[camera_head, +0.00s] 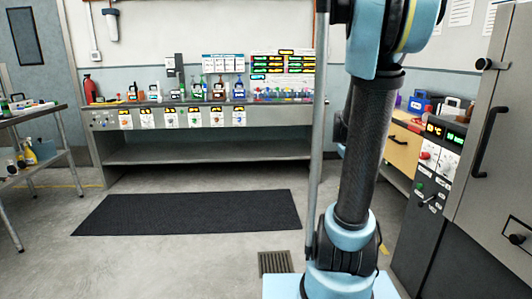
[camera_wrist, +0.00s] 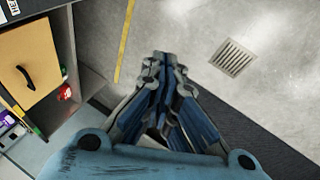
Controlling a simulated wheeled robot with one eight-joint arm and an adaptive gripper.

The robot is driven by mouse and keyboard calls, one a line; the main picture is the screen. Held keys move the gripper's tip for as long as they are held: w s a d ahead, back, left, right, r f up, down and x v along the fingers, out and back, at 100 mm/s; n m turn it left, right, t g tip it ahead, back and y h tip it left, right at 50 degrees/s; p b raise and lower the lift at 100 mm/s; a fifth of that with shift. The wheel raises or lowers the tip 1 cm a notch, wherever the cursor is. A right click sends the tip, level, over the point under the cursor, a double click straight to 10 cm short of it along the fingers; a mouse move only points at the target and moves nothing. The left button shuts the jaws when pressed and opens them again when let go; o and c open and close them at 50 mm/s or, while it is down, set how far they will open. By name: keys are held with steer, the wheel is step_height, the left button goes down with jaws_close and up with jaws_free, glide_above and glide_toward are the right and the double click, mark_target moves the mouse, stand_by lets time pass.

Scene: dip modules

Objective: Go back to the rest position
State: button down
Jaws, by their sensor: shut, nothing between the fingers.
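My gripper (camera_wrist: 160,62) shows in the wrist view, with its fingers together and nothing between them. It hangs over bare grey concrete floor and touches nothing that I can see. In the head view my arm rises at the right of the middle and runs out of the top of the picture; my gripper is not in that view.
A long workbench (camera_head: 215,142) with bottles stands at the back wall. A dark mat (camera_head: 190,212) lies before it. A floor drain (camera_head: 275,262) also shows in the wrist view (camera_wrist: 233,57). A tall grey cabinet (camera_head: 485,165) stands close at right, a side table (camera_head: 38,112) at left.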

steer(key=s+a+f+m+y, duration=0.1)
steer(key=s+a+f, duration=0.1)
steer(key=s+a, duration=0.3)
steer(key=s+a+f+m+g+y, duration=0.1)
steer(key=s+a, duration=0.4)
steer(key=s, duration=0.6)
steer(key=s+a+f+m+y, duration=0.1)
steer(key=s+a+f, duration=0.2)
steer(key=s+a, duration=0.2)
steer(key=s, duration=0.3)
steer(key=shift+s+a+g+y, duration=0.25)
steer(key=shift+a+g+y, duration=0.05)
steer(key=shift+g, duration=0.1)
